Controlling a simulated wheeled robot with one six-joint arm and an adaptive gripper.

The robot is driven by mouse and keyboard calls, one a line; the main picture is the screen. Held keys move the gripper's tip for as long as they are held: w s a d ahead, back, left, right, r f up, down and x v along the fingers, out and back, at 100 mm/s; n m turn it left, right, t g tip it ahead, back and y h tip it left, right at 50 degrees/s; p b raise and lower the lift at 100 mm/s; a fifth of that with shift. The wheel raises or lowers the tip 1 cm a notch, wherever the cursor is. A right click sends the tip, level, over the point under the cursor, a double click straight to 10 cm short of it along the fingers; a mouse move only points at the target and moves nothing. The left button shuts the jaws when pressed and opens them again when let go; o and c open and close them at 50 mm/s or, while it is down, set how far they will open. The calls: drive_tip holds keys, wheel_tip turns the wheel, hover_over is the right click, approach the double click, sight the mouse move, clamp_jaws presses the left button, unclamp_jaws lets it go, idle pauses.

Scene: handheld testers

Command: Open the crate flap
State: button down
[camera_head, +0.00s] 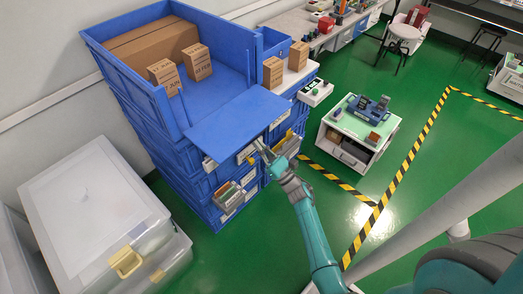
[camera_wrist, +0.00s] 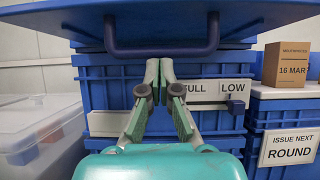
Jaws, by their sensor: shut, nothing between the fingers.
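The crate flap (camera_head: 235,122) is a flat blue panel at the front of the top blue crate (camera_head: 165,105). It is folded out, roughly level, leaving the crate's front open. In the wrist view the flap (camera_wrist: 70,14) spans the top, with a dark blue bar handle (camera_wrist: 125,51) hanging from it. My gripper (camera_head: 260,146) is at the flap's front right edge. In the wrist view my gripper (camera_wrist: 160,64) has its fingertips together and empty, just below the handle's bar. I cannot tell whether they touch it.
Cardboard boxes (camera_head: 196,62) stand in the open crate. More blue crates (camera_head: 190,178) are stacked below, one with a FULL/LOW slider (camera_wrist: 235,105). A clear lidded bin (camera_head: 95,215) stands at left, a small cart (camera_head: 357,130) at right.

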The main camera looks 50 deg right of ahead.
drive_tip(key=shift+r, duration=0.1)
drive_tip(key=r, duration=0.1)
drive_tip(key=s+r, duration=0.1)
drive_tip(key=r, duration=0.1)
idle(0.4)
drive_tip(key=w+f+v, duration=0.1)
drive_tip(key=v, duration=1.2)
drive_tip(key=shift+f, duration=0.2)
